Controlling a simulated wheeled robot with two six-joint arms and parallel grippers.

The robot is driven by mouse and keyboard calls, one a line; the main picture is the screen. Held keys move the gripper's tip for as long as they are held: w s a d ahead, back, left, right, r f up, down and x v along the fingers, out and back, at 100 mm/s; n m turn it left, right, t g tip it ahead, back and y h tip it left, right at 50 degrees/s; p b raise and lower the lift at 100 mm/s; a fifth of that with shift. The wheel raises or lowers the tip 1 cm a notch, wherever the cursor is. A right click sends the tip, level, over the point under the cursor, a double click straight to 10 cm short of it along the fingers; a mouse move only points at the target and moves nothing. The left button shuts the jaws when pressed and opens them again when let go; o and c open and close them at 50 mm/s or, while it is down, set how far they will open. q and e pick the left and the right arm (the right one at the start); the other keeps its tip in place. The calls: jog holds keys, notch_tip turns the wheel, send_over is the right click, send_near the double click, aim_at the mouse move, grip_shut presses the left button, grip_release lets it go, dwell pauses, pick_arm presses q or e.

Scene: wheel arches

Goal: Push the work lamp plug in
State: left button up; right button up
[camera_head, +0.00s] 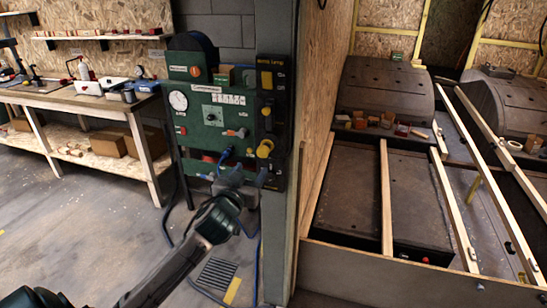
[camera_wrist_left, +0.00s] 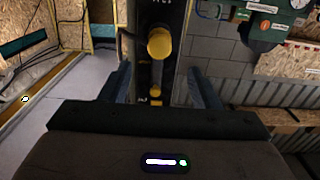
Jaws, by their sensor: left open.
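A narrow black panel (camera_head: 271,70) with a yellow "Work Lamp" label stands at the right edge of the green board (camera_head: 212,125). A yellow plug-like piece (camera_head: 265,148) sticks out from its lower part. I cannot tell how deep it sits. In the left wrist view a large yellow round piece (camera_wrist_left: 160,43) and a smaller yellow one (camera_wrist_left: 157,90) show on the black panel, between the finger lines. My left gripper (camera_head: 244,183) is open and empty, below the yellow piece and in front of the board's lower edge; its fingers also show in the left wrist view (camera_wrist_left: 160,88). My right gripper is out of view.
The green board carries a gauge (camera_head: 178,101), knobs and a blue cable (camera_head: 222,160). A grey pillar edge (camera_head: 290,240) stands right of the panel. Blue cable hangs to the floor near a drain grate (camera_head: 218,273). A workbench (camera_head: 75,98) stands left; the floor between is open.

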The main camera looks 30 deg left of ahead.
aim_at(262, 153)
pick_arm(q)
jog(key=p+x, duration=0.1)
jog(key=x, duration=0.4)
jog(key=p+x, duration=0.2)
jog(key=x, duration=0.3)
jog(key=shift+d+r, duration=0.1)
jog(key=shift+r, duration=0.1)
jog(key=shift+w+f, duration=0.1)
jog(key=shift+w, duration=0.3)
